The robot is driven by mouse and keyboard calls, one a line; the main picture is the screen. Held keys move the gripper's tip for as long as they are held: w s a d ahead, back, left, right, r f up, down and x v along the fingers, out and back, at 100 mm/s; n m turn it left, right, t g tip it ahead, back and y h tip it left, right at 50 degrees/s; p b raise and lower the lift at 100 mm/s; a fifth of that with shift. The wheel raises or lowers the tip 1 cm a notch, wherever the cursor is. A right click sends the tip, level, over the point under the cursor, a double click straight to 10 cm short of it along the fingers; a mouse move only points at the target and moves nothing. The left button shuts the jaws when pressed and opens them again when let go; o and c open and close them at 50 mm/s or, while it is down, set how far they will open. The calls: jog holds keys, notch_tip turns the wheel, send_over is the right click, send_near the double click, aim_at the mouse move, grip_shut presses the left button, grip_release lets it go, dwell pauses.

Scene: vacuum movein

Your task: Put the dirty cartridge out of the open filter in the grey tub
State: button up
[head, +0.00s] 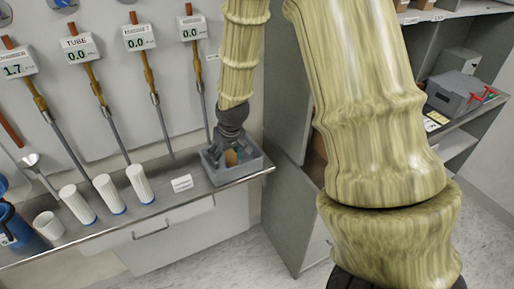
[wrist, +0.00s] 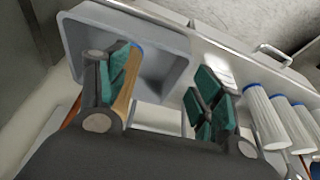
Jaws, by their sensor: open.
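The grey tub (head: 250,168) stands at the right end of the wall shelf; in the wrist view its wall (wrist: 168,38) fills the upper left. A tan-brown cartridge with a blue end (wrist: 129,92) shows in the tub beside my left finger, which hides part of it; it is a small brown patch (head: 231,158) in the head view. My gripper (wrist: 166,78) is open over the tub, its green-padded fingers spread apart. In the head view my gripper (head: 233,148) points down into the tub. The open filter is probably the blue housing (head: 14,229) at the left edge, partly cut off.
Several white pleated cartridges with blue ends (head: 109,194) stand on the shelf left of the tub, with a white cup (head: 48,224) beyond. A white label (head: 181,183) lies beside the tub. Pipes with gauges (head: 78,45) rise behind. A cabinet (head: 290,210) stands to the right.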

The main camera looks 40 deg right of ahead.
jog(key=s+a+f+g, duration=0.1)
jog(key=s+a+f, duration=0.15)
jog(key=f, duration=0.35)
jog(key=s+a+f, duration=0.2)
jog(key=s+f, duration=0.2)
jog(key=f, duration=0.1)
jog(key=s+a+f+g, duration=0.1)
jog(key=s+a+f, duration=0.2)
jog(key=s+f, duration=0.3)
jog(key=s+a+f+n, duration=0.1)
jog(key=s+a+f, duration=0.2)
jog(key=s+f, duration=0.4)
jog(key=s+a+f+g, duration=0.1)
jog(key=s+a+f, duration=0.3)
jog(key=s, duration=0.9)
notch_tip(320, 180, down, 2)
jog(key=shift+f+g+y, duration=0.15)
jog(key=shift+g+y, duration=0.15)
jog(key=shift+w+f, duration=0.1)
jog(key=shift+f, duration=0.05)
jog(key=shift+f+b, duration=0.75)
jog(key=shift+b, duration=0.1)
